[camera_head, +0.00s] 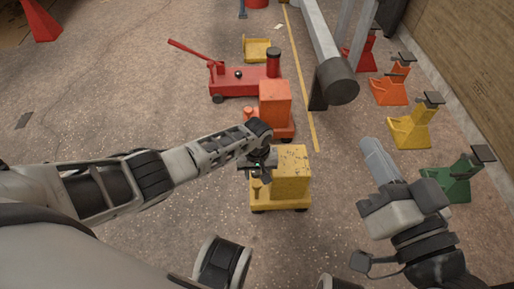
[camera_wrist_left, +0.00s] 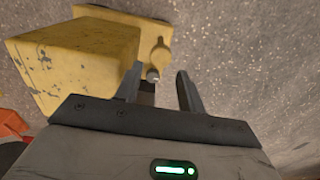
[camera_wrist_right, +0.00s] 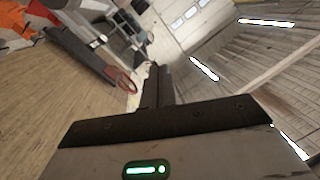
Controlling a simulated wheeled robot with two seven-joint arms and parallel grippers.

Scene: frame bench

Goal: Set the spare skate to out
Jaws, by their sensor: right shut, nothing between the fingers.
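A yellow wheeled skate (camera_head: 292,170) with a tall block and a low deck stands on the floor. A small yellow knob (camera_head: 257,186) rises from its deck. In the left wrist view the skate's block (camera_wrist_left: 80,65) is at upper left and the knob (camera_wrist_left: 160,50) lies just beyond the fingertips. My left gripper (camera_head: 263,173) is above the deck beside the block, its fingers (camera_wrist_left: 158,88) apart; contact with the knob cannot be told. An orange skate (camera_head: 275,100) stands behind. No label tells which is the spare. My right gripper (camera_head: 376,158) is shut and empty at right.
A red trolley jack (camera_head: 240,82) stands behind the skates. Green (camera_head: 455,183), yellow (camera_head: 411,128), orange (camera_head: 392,90) and red stands line the right wall. A grey beam (camera_head: 315,40) reaches in from the top. Floor at left is free.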

